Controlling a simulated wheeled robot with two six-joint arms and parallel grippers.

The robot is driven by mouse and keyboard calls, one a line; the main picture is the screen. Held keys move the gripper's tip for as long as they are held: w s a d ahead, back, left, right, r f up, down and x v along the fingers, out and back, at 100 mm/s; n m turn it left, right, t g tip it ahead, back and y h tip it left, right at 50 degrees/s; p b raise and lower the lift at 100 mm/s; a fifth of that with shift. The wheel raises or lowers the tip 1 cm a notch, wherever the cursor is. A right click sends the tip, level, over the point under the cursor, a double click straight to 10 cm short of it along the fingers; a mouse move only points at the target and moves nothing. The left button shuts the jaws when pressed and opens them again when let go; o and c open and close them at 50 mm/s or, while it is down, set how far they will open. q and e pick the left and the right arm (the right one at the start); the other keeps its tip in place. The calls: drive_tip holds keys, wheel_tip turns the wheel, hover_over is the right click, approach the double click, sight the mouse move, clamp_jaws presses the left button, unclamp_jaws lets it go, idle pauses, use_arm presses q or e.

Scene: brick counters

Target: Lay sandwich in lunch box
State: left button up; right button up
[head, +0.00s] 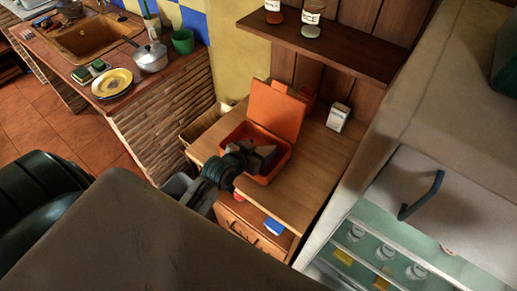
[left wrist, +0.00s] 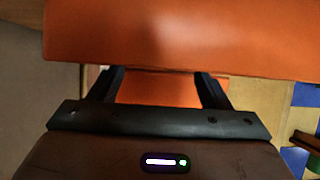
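The orange lunch box (head: 280,172) stands on the wooden counter with its lid (head: 276,110) raised at the back. My left gripper (head: 264,157) is over the box, its fingers apart, and covers part of the inside. In the left wrist view, the fingers (left wrist: 158,84) are spread wide with orange between them, and a broad orange panel (left wrist: 180,40) hides their tips. I see nothing held between the fingers. I cannot make out a sandwich in either view. My right gripper is not in view.
A white carton (head: 338,117) stands on the counter (head: 318,160) right of the box. A shelf (head: 330,48) with jars hangs above. A glass-fronted fridge (head: 400,225) stands at the right.

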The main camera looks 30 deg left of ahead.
use_arm(q)
drive_tip(key=shift+r, duration=0.25)
drive_tip(key=p+v, duration=0.6)
drive_tip(key=v, duration=0.6)
drive_tip(key=shift+r, duration=0.35)
